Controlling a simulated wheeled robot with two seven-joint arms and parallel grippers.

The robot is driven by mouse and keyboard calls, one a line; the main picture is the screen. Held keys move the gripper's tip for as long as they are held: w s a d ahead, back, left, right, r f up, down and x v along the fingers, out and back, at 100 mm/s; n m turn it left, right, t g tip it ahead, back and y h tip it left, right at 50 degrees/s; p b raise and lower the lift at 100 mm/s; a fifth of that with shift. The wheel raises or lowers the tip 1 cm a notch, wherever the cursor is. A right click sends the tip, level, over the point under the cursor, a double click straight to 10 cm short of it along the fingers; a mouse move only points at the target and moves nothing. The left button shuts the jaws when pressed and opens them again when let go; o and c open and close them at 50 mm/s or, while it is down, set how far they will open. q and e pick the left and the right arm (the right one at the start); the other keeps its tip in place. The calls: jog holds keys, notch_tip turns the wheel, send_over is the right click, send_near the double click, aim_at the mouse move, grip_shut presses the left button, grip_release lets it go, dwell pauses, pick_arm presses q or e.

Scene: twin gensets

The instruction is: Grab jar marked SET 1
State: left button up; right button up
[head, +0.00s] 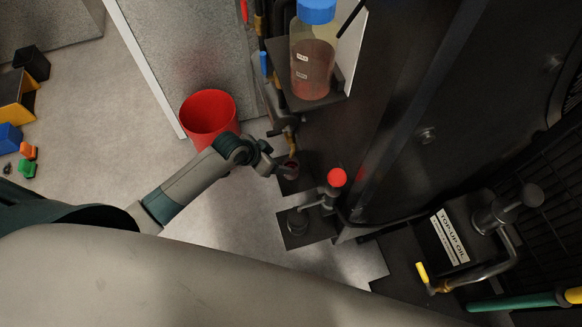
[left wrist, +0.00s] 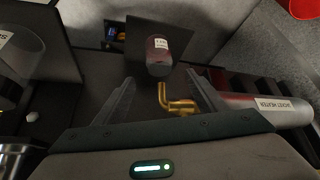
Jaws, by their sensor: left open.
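A small dark reddish jar with a white label (left wrist: 158,55) stands on a dark bracket in the left wrist view; the label's print is too small to read surely. In the head view the jar (head: 292,168) is partly hidden at the tip of my left gripper (head: 279,163). In the left wrist view my left gripper (left wrist: 160,80) is open, its two fingers on either side of the line to the jar. The jar lies just beyond the fingertips, and no contact shows. My right gripper is in neither view.
A brass elbow pipe (left wrist: 177,103) lies between the fingers below the jar. A labelled jacket heater (left wrist: 265,109) is at the right. A blue-capped bottle (head: 313,55) stands on a shelf. A red bucket (head: 208,116) and a red knob (head: 337,178) are near the arm.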

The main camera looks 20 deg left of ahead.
pick_arm(q)
send_near(291, 163)
jog(key=shift+s+d+r, duration=0.1)
jog(key=shift+d, duration=0.95)
jog(key=shift+p+x, duration=0.5)
jog(key=shift+x, duration=2.15)
jog(key=shift+r, duration=0.1)
jog(key=shift+c, duration=0.2)
jog(key=c, duration=1.3)
jog(key=shift+o, duration=0.2)
